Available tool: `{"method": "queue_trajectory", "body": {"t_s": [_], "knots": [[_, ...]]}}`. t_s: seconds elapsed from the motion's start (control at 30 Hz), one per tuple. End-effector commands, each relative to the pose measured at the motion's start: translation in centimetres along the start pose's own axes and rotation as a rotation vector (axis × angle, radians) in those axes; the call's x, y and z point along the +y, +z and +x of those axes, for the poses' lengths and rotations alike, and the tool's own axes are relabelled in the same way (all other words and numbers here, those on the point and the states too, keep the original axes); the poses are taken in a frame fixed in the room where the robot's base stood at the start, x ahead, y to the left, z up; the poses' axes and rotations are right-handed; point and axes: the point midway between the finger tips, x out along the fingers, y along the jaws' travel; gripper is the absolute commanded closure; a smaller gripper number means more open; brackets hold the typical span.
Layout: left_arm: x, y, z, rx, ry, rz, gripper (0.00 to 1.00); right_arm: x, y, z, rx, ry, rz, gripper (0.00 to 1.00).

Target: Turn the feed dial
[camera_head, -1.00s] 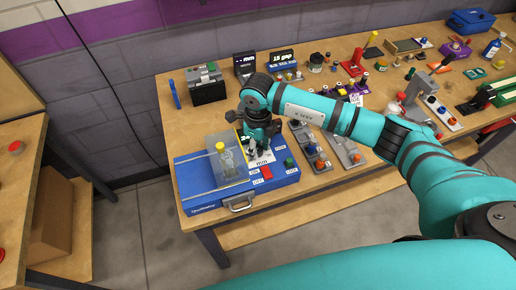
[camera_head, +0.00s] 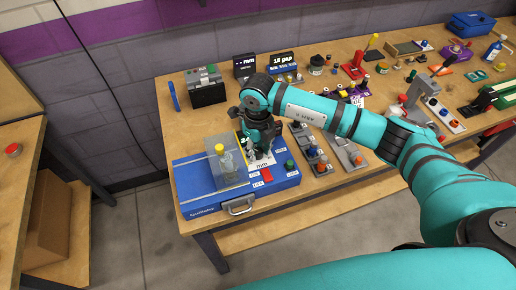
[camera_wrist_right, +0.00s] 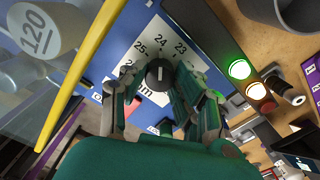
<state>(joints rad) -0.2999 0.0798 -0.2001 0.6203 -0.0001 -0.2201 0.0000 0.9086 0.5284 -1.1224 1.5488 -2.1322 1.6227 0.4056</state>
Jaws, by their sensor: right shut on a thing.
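The feed dial (camera_wrist_right: 158,73) is a small black knob with a pale pointer mark. It sits on a white scale plate (camera_wrist_right: 152,42) with the numbers 23, 24 and 25 and "mm". My right gripper (camera_wrist_right: 160,82) has its fingers on either side of the dial and is shut on it. In the head view my right gripper (camera_head: 260,153) points down at the blue feeder box (camera_head: 205,203) and hides the dial there. My left gripper is out of view.
A red button (camera_head: 267,174) and a green button (camera_head: 289,165) are on the box. A lit green lamp (camera_wrist_right: 240,69) is near the gripper. Grey button panels (camera_head: 309,146) stand right of the box.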

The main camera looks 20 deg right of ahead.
Motion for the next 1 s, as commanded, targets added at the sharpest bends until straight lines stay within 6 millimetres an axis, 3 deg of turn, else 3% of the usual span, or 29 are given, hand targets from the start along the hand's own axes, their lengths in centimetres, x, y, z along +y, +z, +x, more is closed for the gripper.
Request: {"method": "queue_trajectory", "body": {"t_s": [0.03, 0.07, 0.13, 0.4, 0.53, 1.0], "knots": [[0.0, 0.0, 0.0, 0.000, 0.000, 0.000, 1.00, -0.1, 0.1, -0.2, -0.005, -0.002, 0.001, 1.00], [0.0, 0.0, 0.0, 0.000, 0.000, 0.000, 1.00, -0.1, 0.2, -0.2, -0.005, -0.002, 0.001, 0.69], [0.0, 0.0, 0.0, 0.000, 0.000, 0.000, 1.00, -0.1, 0.2, -0.2, -0.005, -0.002, 0.001, 0.61], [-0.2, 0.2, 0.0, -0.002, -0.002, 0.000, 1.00, -0.1, 0.1, -0.2, -0.003, -0.001, 0.000, 0.61], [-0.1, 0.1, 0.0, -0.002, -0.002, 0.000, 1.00, -0.1, 0.1, -1.3, -0.005, -0.001, -0.001, 0.61], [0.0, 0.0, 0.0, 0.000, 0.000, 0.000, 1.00, -0.1, 0.1, -10.4, -0.006, -0.003, 0.000, 0.61]]}}
